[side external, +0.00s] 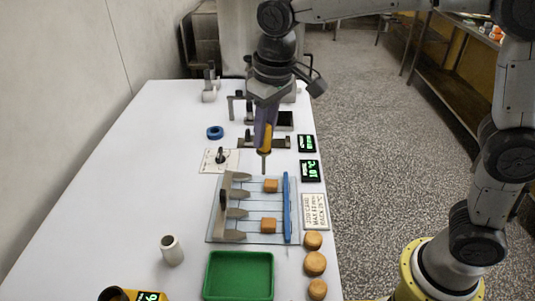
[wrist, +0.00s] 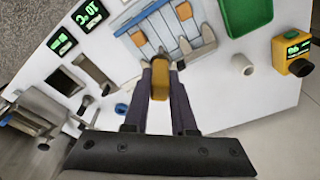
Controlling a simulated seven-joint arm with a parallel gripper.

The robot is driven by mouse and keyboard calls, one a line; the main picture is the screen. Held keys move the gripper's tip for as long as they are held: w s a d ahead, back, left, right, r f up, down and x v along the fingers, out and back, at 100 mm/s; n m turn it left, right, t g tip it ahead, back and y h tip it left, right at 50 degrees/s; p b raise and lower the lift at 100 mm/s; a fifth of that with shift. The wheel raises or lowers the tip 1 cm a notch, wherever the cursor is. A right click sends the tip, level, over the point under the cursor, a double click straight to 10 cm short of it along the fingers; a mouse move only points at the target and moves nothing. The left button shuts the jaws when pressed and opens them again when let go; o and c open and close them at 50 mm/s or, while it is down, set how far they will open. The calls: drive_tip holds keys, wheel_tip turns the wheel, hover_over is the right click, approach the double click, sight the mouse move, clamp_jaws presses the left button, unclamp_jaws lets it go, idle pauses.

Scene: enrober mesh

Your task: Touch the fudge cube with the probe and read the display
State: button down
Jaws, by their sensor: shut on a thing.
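My gripper (side external: 265,128) is shut on the yellow probe (side external: 264,143), which points down with a thin metal tip. The probe's yellow body also shows between the fingers in the wrist view (wrist: 160,82). The tip is above the far end of the wire mesh, apart from the cubes. Two tan fudge cubes lie on the mesh: a far one (side external: 270,185) and a near one (side external: 268,225). In the wrist view they are the cubes (wrist: 139,39) and (wrist: 184,11). A black display (side external: 309,170) with green characters stands right of the mesh; its reading is too small to be sure.
Grey paddles (side external: 236,194) line the mesh's left side and a blue bar (side external: 287,208) its right. A second display (side external: 306,143) stands behind the first. A green tray (side external: 240,255), white cup (side external: 171,250) and round tan pieces (side external: 315,263) lie nearer.

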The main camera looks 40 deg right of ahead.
drive_tip(key=shift+m, duration=0.8)
drive_tip(key=w+d, duration=0.2)
drive_tip(key=d, duration=0.1)
drive_tip(key=w+d+f, duration=0.1)
drive_tip(key=shift+d, duration=0.4)
drive_tip(key=shift+f, duration=0.15)
wheel_tip(320, 180, down, 6)
drive_tip(key=shift+f, duration=0.4)
idle(0.6)
idle(1.5)
wheel_tip(320, 180, up, 8)
idle(1.0)
